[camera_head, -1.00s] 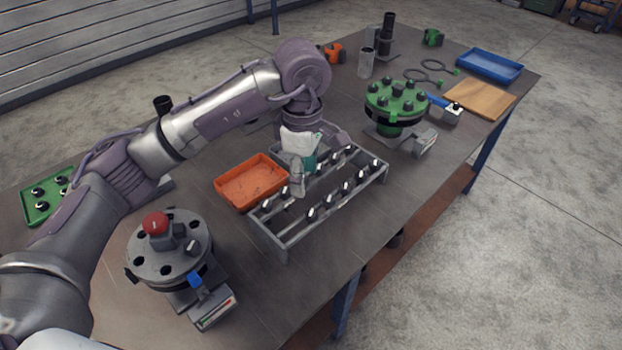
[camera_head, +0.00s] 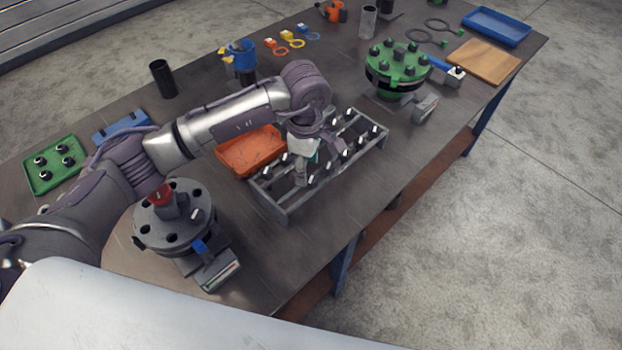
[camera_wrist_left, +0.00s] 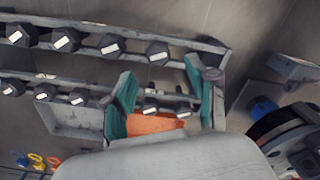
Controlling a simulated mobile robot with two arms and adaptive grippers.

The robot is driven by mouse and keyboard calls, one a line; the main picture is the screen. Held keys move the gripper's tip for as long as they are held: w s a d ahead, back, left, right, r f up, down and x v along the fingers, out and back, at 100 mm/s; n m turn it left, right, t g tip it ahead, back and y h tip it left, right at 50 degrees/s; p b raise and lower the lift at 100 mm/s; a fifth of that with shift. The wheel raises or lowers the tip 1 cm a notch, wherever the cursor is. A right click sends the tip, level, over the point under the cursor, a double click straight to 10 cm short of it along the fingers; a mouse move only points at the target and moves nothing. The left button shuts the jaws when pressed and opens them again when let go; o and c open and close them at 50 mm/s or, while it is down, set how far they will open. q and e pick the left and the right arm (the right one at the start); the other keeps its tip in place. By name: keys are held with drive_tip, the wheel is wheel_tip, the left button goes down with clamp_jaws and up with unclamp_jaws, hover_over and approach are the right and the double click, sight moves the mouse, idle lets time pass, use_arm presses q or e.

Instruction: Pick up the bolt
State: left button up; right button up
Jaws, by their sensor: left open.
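Several dark hex-head bolts with white-marked heads stand in two rows in a grey rack (camera_head: 275,207) at mid-table. My left gripper (camera_head: 303,178) is over the left half of the rack, pointing down, and partly hides bolts there. In the left wrist view, its teal-padded fingers (camera_wrist_left: 163,92) are open and apart. One bolt (camera_wrist_left: 157,52) of the upper row appears just beyond the fingertips, between them. Two bolts of the other row show in the gap, one of them here (camera_wrist_left: 150,108). I cannot tell whether a finger touches the rack. My right gripper is not in view.
An orange tray (camera_head: 232,160) lies close behind the rack. A grey flange with a red-topped part (camera_head: 160,195) stands at the near left, a green flange (camera_head: 385,60) at the far right. A green tray (camera_head: 45,178) is far left. Bare table lies in front of the rack.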

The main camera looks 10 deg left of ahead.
sight(309, 178)
use_arm(q)
drive_tip(key=shift+s+d+f+p, duration=0.15)
drive_tip(key=shift+f+p, duration=0.35)
drive_tip(key=shift+f, duration=1.35)
clamp_jaws()
